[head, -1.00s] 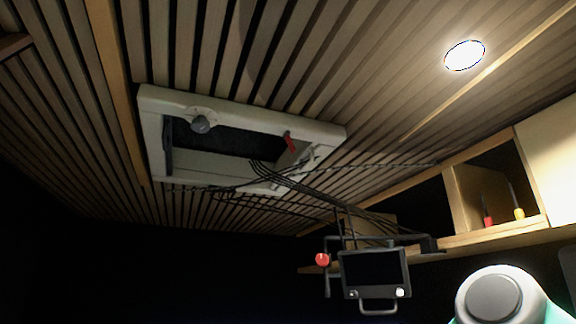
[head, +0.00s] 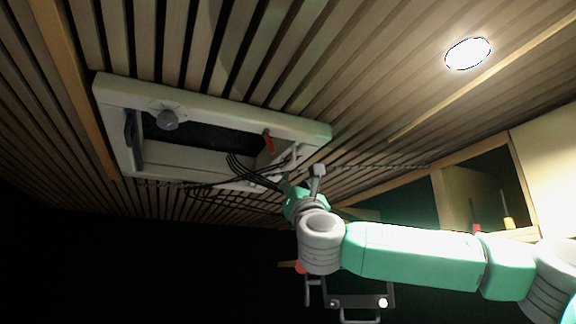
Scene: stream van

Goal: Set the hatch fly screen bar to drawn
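The ceiling hatch has a pale rectangular frame (head: 225,112) around a dark opening, at the upper left of the head view. A dark upright bar (head: 132,131) sits along the opening's left inner side; it may be the fly screen bar, but I cannot tell for sure. A grey round knob (head: 168,121) is on the frame's far edge, and a red lever (head: 269,142) is at the opening's right end. My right gripper (head: 302,181) is raised just below the frame's right end, fingers apart and empty, seemingly not touching it. My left gripper is out of view.
Black cables (head: 235,172) hang across the hatch's near right corner. A small dark monitor (head: 345,296) hangs below my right arm. A wooden shelf (head: 450,195) with tools is at the right. A round lamp (head: 468,53) lights the slatted ceiling.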

